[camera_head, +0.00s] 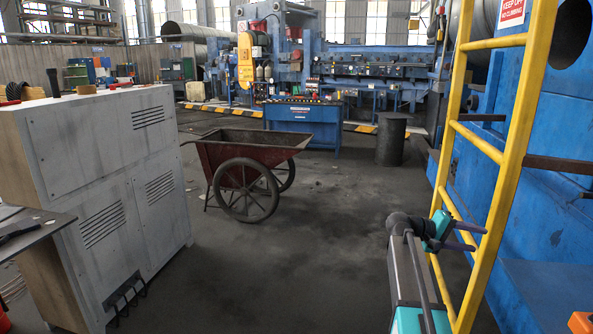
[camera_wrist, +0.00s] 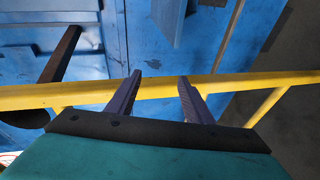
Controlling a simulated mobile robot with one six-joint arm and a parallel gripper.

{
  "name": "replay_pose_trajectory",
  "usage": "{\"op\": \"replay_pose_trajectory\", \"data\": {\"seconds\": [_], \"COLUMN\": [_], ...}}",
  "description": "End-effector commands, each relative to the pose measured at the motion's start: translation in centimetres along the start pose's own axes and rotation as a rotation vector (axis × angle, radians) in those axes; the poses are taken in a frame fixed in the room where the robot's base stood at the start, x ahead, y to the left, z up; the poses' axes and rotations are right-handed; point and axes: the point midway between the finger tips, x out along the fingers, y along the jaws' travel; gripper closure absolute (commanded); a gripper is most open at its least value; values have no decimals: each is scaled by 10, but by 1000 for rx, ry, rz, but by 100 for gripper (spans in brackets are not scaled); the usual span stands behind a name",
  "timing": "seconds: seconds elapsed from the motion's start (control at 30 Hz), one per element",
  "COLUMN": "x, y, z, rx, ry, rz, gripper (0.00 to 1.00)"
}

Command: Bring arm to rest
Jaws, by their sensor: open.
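My gripper (camera_head: 473,236) is at the lower right of the head view, at the end of my arm. Its two fingers point right, toward the yellow ladder (camera_head: 508,160). The yellow ladder rail (camera_wrist: 225,84) crosses that view right by the fingertips. I cannot tell whether the fingers touch it. Blue machinery (camera_wrist: 210,50) lies beyond the rail.
A red wheelbarrow (camera_head: 235,160) stands mid-floor. A grey cabinet (camera_head: 100,170) fills the left, with a dark tabletop (camera_head: 30,232) beside it.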

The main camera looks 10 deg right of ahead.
Motion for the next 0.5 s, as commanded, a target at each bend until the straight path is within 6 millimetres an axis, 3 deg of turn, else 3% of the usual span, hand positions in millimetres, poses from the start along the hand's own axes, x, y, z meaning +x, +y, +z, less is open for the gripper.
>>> {"op": "replay_pose_trajectory", "data": {"seconds": [0.1,0.5], "x": [-8,-35], "y": [-51,-209], "z": [6,47], "rx": [-50,-202], "ry": [10,26], "rz": [-47,-217], "gripper": [53,53]}}
